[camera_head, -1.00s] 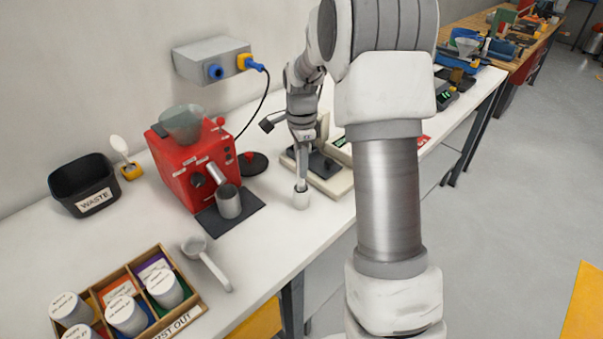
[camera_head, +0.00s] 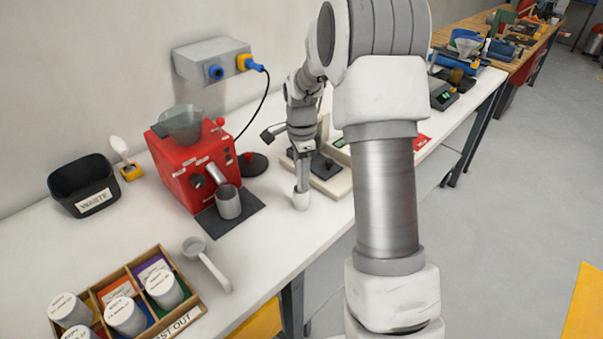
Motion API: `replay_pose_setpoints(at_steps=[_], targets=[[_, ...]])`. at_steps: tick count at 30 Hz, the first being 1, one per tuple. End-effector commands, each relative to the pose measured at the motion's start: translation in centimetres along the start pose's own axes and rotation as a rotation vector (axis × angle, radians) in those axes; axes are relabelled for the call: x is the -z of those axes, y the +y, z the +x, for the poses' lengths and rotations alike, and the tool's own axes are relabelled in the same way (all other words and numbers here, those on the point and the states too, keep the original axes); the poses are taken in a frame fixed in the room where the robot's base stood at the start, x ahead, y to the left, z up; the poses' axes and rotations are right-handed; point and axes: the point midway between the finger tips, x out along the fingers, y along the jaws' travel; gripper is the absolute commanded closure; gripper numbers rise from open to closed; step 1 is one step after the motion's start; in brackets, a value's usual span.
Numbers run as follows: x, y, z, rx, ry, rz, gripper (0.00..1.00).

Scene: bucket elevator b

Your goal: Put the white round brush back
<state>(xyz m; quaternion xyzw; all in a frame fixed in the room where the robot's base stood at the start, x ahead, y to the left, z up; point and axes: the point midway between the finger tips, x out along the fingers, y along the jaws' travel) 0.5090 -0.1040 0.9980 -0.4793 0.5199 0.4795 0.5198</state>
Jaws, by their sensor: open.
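A small white round piece (camera_head: 301,201) stands on the white bench, right of the red machine; I cannot tell for sure whether it is the white round brush. My gripper (camera_head: 302,186) points down directly over this piece, and its fingers are small and partly merged with it in view. The gripper is open; whether the fingers touch the piece or stand around it cannot be told. Another white-headed tool (camera_head: 119,147) leans upright in a small yellow holder (camera_head: 131,172) at the back left, beside the waste bin.
The red machine (camera_head: 190,165) with a metal cup (camera_head: 228,202) stands left of my gripper. A beige device (camera_head: 335,180) is close behind it on the right.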

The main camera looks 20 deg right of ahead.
Motion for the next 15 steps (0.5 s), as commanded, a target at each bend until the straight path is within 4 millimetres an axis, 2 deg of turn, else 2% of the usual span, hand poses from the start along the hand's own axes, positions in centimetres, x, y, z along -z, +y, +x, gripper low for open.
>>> replay_pose_setpoints(at_steps=[5, 15], targets=[[0.0, -0.1, -1.6, 0.003, 0.001, 0.0, 0.44], [0.0, -0.1, -8.8, 0.005, 0.001, 0.0, 0.44]])
